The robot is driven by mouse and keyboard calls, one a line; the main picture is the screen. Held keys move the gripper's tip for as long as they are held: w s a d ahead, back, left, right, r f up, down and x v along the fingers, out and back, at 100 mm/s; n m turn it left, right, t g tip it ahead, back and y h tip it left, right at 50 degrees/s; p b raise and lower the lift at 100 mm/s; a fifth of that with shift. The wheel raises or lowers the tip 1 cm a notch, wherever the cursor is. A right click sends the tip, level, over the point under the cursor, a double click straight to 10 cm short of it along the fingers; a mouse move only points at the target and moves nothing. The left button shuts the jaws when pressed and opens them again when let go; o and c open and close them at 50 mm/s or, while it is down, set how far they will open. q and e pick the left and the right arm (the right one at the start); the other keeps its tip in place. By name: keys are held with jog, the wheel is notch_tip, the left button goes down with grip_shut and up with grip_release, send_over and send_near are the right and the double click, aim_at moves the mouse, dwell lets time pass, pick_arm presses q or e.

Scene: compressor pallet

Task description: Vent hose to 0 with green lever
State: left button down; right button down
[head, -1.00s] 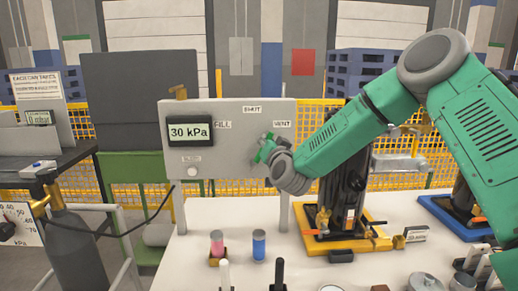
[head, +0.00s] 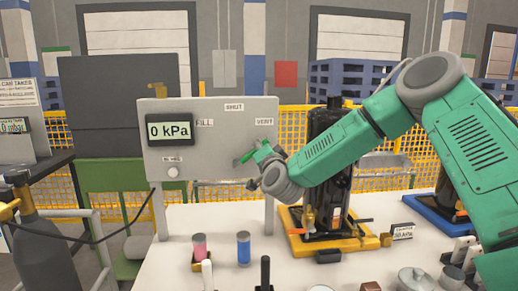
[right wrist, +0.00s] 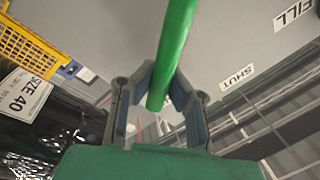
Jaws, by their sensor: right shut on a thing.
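The grey control panel (head: 208,112) stands at the back of the white table, with labels FILL, SHUT and VENT. Its display (head: 169,131) reads 0 kPa. The green lever (head: 246,157) points toward the VENT side, and its green bar also shows in the right wrist view (right wrist: 178,45). My right gripper (head: 262,160) is at the panel, its fingers closed around the lever; in the right wrist view the two fingers (right wrist: 160,100) sit on either side of the bar. My left gripper is not in view.
A black compressor (head: 325,160) on a yellow pallet (head: 335,242) stands right of the panel, beneath my right arm. A pink cylinder (head: 199,246) and a blue cylinder (head: 243,248) stand in front of the panel. A grey gas bottle (head: 40,245) is at the left.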

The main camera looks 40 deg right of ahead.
jog(key=shift+f, duration=0.2)
jog(key=c, duration=1.5)
grip_release()
jog(key=shift+d, duration=0.1)
jog(key=shift+r, duration=0.1)
jog(key=v, duration=1.2)
jog(key=shift+f, duration=0.2)
